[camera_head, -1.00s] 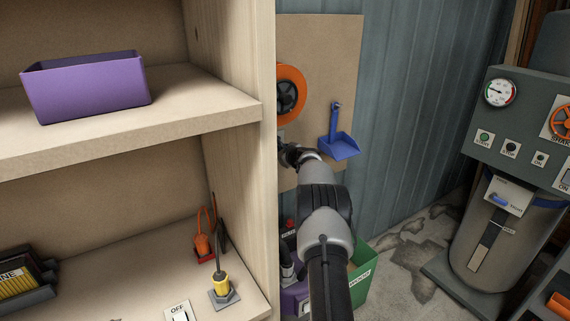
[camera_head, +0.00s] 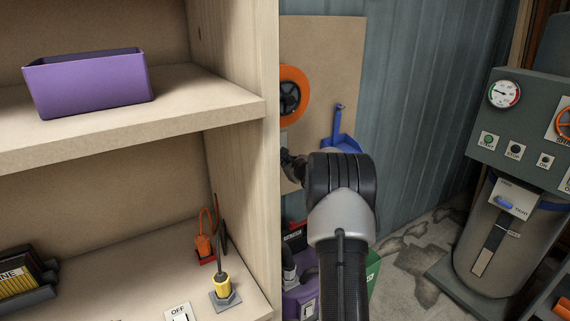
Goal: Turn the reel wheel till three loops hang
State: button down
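The orange reel wheel (camera_head: 291,96) with a dark hub is mounted on a tan board (camera_head: 340,60) behind the shelf. Its left side is cut off by the shelf's upright. No hanging loops can be made out. My gripper (camera_head: 291,165) is a small dark shape below the wheel, beside the upright and apart from the wheel's rim. My own arm covers much of the area to its right, and the fingers are too small and hidden to read.
A blue scoop (camera_head: 342,142) hangs right of the wheel, partly behind my arm. The wooden shelf upright (camera_head: 238,60) stands close on the left. A purple bin (camera_head: 90,85) sits on the shelf. A grey machine (camera_head: 515,130) with a gauge stands at the right.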

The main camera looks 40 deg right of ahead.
aim_at(290, 91)
jog(key=k+l, duration=0.8)
